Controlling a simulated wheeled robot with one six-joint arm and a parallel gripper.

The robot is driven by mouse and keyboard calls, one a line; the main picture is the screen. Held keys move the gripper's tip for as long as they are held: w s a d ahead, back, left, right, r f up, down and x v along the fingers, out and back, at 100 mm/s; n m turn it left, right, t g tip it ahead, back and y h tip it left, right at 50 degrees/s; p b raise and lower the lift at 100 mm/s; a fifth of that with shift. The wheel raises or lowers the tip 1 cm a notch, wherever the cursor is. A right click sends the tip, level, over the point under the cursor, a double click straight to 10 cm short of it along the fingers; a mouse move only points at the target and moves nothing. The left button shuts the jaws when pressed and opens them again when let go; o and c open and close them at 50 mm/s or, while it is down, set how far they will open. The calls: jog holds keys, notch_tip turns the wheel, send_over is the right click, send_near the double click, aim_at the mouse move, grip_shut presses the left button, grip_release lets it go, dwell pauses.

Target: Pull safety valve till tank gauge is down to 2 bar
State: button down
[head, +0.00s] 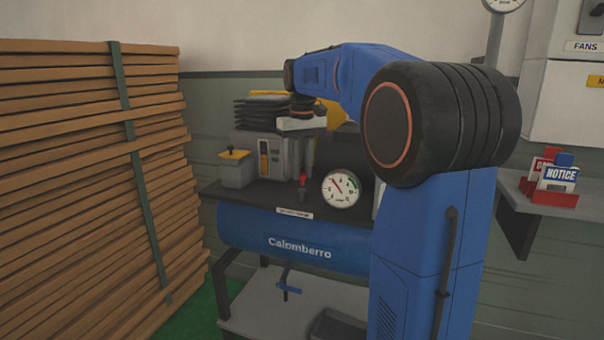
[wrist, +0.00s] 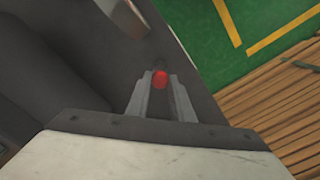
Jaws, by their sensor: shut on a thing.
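The safety valve (head: 303,182), a small part with a red top, stands on the dark top of the compressor. In the wrist view its red piece (wrist: 160,79) sits between my two grey fingertips. My gripper (head: 305,150) points down from above and is shut on it. The tank gauge (head: 341,188) is a round white dial with a red needle and a green arc, just right of the valve. The needle points to the upper left; the numbers are too small to read. The blue tank (head: 300,243), marked Calomberro, lies below.
A tall strapped stack of wooden boards (head: 90,170) stands at left. A shelf (head: 519,190) with notice signs (head: 556,180) is at right. A blue-handled valve (head: 288,286) hangs under the tank.

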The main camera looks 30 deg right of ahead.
aim_at(302, 174)
jog(key=c, duration=1.5)
grip_release()
jog(key=shift+c, duration=0.2)
notch_tip(302, 174, up, 17)
jog(key=shift+r, duration=0.2)
jog(key=shift+s+a, duration=0.1)
